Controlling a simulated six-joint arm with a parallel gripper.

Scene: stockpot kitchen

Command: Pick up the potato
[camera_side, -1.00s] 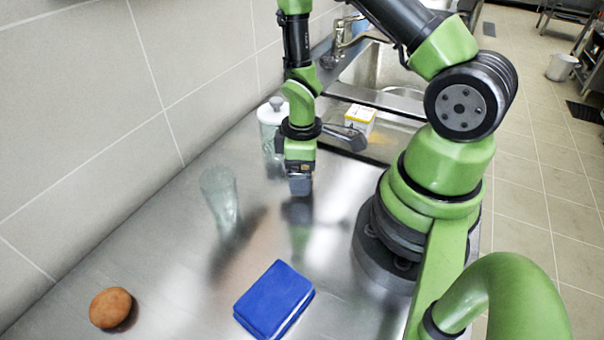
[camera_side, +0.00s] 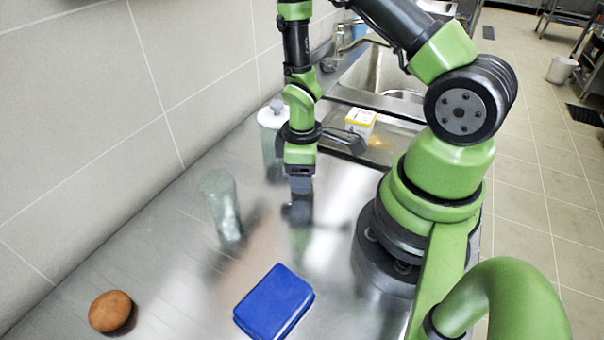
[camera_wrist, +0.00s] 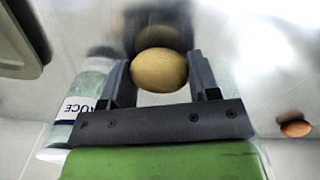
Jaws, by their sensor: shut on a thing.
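A yellow-brown potato (camera_wrist: 158,70) sits between the two fingers of my gripper (camera_wrist: 160,80) in the wrist view, and the gripper is shut on it. In the side view my gripper (camera_side: 301,186) points down at the steel counter, near the jar with the white lid. The potato cannot be made out in that view. A dark reflection shows on the steel behind the potato in the wrist view. I cannot tell for sure whether the potato touches the counter.
A lidded jar (camera_side: 271,120) stands just behind my gripper, also in the wrist view (camera_wrist: 88,95). A clear glass (camera_side: 222,205) stands left. A blue box (camera_side: 274,302) and a brown round item (camera_side: 111,311) lie toward the front. A small yellow-white box (camera_side: 360,121) is near the sink (camera_side: 375,75).

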